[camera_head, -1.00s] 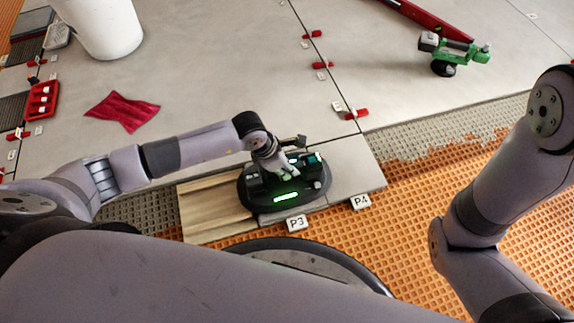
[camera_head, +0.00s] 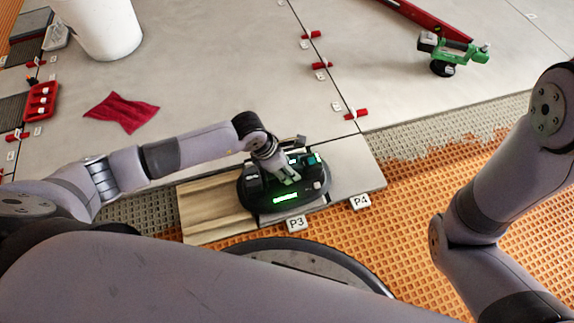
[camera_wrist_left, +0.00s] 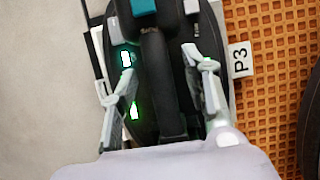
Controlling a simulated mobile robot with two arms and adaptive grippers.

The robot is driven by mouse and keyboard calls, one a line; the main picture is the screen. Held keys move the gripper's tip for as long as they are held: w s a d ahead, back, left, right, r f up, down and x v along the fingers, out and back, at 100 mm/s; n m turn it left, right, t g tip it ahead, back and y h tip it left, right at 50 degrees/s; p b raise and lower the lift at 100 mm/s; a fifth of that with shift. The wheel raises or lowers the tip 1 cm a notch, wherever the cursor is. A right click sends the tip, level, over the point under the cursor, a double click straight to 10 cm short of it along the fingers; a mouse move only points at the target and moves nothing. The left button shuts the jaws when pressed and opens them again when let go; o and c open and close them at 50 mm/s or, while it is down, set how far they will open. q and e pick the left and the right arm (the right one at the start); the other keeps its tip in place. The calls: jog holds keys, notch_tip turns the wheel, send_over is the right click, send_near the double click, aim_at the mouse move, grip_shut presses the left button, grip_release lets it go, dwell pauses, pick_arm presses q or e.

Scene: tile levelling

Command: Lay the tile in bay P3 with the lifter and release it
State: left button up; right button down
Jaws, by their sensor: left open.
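The black oval lifter (camera_head: 256,198), with a lit green display, sits over the spot by the P3 label (camera_head: 297,223). A strip of grey tile (camera_head: 283,217) shows under its front edge; the lifter hides most of the tile. My left gripper (camera_head: 289,178) is over the lifter's handle. In the left wrist view my left gripper (camera_wrist_left: 160,55) is open, one finger on each side of the black handle (camera_wrist_left: 160,90), with gaps beside it. The P3 label (camera_wrist_left: 240,60) lies beside the lifter there. My right arm shows at the right, its gripper out of frame.
A wood-look board (camera_head: 210,212) lies left of the lifter, and a grey tile (camera_head: 355,168) lies by the P4 label (camera_head: 360,202). A red cloth (camera_head: 122,112), white bucket (camera_head: 105,28) and green tool (camera_head: 452,52) lie farther back. Orange matting (camera_head: 420,235) is open at right.

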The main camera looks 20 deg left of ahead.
pick_arm(q)
jog(key=shift+s+a+f, duration=0.1)
jog(key=shift+s+f, duration=0.05)
jog(key=shift+f, duration=0.05)
jog(key=v, duration=1.2)
jog(key=shift+r, duration=0.2)
jog(key=shift+c, duration=0.6)
dwell(0.7)
grip_shut()
dwell(0.4)
dwell(1.1)
